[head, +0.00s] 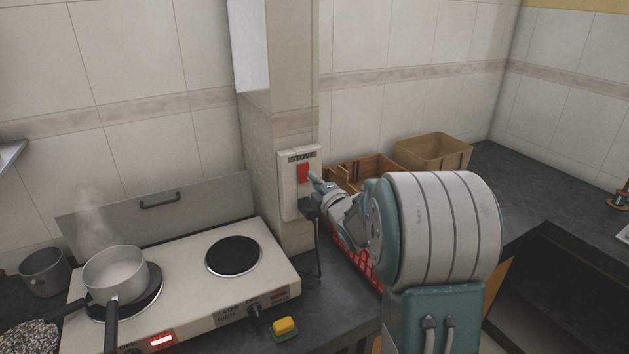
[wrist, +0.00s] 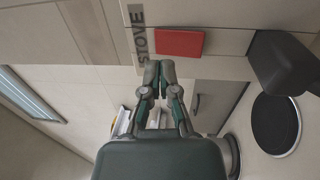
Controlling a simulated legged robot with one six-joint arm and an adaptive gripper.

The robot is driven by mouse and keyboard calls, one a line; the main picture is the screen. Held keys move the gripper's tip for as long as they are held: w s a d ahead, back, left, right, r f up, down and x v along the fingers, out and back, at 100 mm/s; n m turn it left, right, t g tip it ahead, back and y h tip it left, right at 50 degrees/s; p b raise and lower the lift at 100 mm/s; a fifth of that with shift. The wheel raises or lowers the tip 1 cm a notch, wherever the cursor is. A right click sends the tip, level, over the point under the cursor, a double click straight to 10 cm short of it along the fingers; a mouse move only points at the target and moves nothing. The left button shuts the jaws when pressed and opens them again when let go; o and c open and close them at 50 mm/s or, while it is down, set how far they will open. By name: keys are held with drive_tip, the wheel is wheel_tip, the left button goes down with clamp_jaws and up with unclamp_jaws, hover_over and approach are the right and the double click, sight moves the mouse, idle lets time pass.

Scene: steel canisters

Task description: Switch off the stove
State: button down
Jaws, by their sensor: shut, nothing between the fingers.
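The stove (head: 190,283) is a white two-plate cooker on the dark counter, with a lit red indicator at its front left. A white wall switch box (head: 288,191) labelled STOVE has a red switch (head: 303,173). In the wrist view the red switch (wrist: 180,43) lies just beyond the fingertips, slightly right of them. My gripper (head: 314,177) is shut and empty, with its fingertips close to the red switch; its closed fingertips also show in the wrist view (wrist: 158,70). I cannot tell whether they touch it.
A steaming pot (head: 115,275) stands on the left plate; the right plate (head: 233,256) is bare. A yellow-green sponge (head: 285,327) lies at the front. A red basket (head: 358,262), wooden crate (head: 372,168) and tan bin (head: 433,151) stand behind my arm. A black plug and cable hang below the switch.

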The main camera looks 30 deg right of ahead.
drive_tip(key=s+r, duration=0.1)
drive_tip(key=s, duration=0.9)
drive_tip(key=shift+s+d+r, duration=0.15)
drive_tip(key=shift+d, duration=0.05)
drive_tip(key=s+a+f+m+g, duration=0.2)
drive_tip(key=s+a+m+g, duration=0.5)
drive_tip(key=s, duration=0.5)
drive_tip(key=s+a+f+m+g, duration=0.1)
drive_tip(key=s+a+m+g, duration=0.5)
drive_tip(key=s+a+m, duration=0.4)
drive_tip(key=s+m, duration=0.1)
drive_tip(key=s, duration=0.2)
drive_tip(key=shift+s+f+g+h, duration=0.3)
drive_tip(key=shift+f+g, duration=0.05)
drive_tip(key=shift+g, duration=0.05)
drive_tip(key=shift+a, duration=0.1)
